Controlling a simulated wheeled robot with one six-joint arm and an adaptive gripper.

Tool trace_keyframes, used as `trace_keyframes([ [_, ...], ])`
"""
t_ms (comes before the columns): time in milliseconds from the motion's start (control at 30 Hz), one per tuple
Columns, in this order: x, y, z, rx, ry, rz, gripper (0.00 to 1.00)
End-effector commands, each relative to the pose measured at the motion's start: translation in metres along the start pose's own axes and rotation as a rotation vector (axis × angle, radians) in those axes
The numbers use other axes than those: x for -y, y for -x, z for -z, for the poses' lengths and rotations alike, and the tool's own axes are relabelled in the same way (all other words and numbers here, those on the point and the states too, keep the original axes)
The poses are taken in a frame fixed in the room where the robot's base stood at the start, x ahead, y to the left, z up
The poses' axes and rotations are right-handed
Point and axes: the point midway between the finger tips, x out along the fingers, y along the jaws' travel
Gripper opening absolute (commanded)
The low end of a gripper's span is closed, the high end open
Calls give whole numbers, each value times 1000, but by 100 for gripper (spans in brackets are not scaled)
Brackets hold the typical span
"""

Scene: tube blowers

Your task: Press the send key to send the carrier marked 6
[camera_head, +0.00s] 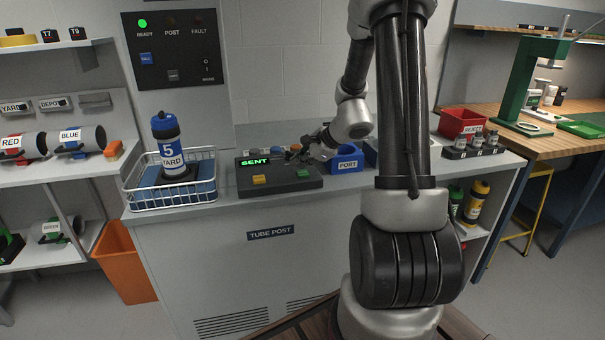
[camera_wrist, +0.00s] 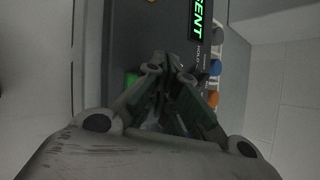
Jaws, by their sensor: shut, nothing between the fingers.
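The dark console (camera_head: 240,189) stands on the tube post counter, its green display (camera_head: 255,161) reading SENT. It has a yellow key (camera_head: 259,179) and a green key (camera_head: 303,173); which one is the send key I cannot read. My gripper (camera_head: 294,154) is shut and empty over the console's right rear part. In the wrist view my fingertips (camera_wrist: 168,64) are over the console, with the green key (camera_wrist: 131,78) beside them, partly hidden by a finger. I cannot tell if they touch the console. I see no carrier marked 6.
A blue carrier marked 5 YARD (camera_head: 168,151) stands upright in a wire basket (camera_head: 138,203) left of the console. A blue PORT bin (camera_head: 347,166) is close right of my gripper. The wall panel (camera_head: 178,55) shows its green READY light (camera_head: 142,23) lit.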

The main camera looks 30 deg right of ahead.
Motion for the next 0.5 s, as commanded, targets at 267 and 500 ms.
trace_keyframes([
  [267, 0, 1, 0, 0, 1, 0, 0],
  [500, 10, 14, -11, 1, 4, 2, 0],
])
